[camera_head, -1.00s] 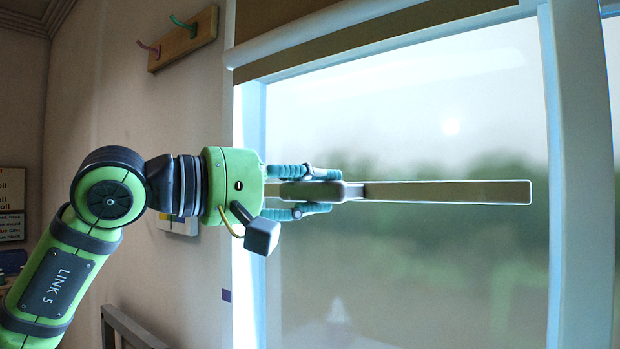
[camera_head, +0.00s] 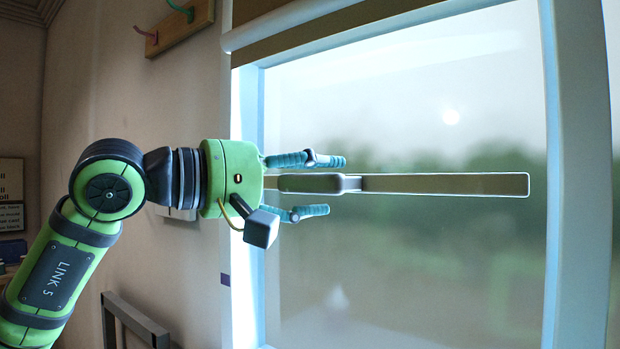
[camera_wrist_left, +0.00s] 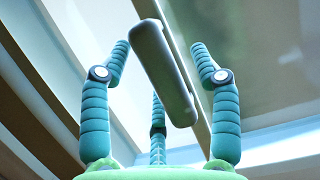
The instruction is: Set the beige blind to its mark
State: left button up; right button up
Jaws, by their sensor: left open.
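The beige blind's bottom rail (camera_head: 440,184) runs level across the window, with a rounded grey handle (camera_head: 310,184) near its left end. A beige strip (camera_head: 330,38) also crosses the top of the window. My left gripper (camera_head: 337,185) is open around the handle, one finger above and one below, with gaps visible on both sides. In the left wrist view the handle (camera_wrist_left: 163,70) lies between the spread fingers. A small purple mark (camera_head: 225,280) is on the left window frame, lower than the rail. My right gripper is out of view.
A wooden hook rack (camera_head: 180,28) hangs on the wall at upper left. A dark grey frame (camera_head: 135,322) stands below the arm. White window posts (camera_head: 580,180) border the glass at right. The space in front of the lower glass is clear.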

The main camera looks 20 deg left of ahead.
pick_arm(q)
jog(key=shift+a, duration=0.1)
jog(key=shift+s+a, duration=0.2)
jog(key=shift+s, duration=0.05)
jog(key=v, duration=1.1)
jog(key=shift+s, duration=0.15)
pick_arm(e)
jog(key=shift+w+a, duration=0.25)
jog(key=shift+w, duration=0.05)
pick_arm(q)
jog(key=shift+r, duration=0.1)
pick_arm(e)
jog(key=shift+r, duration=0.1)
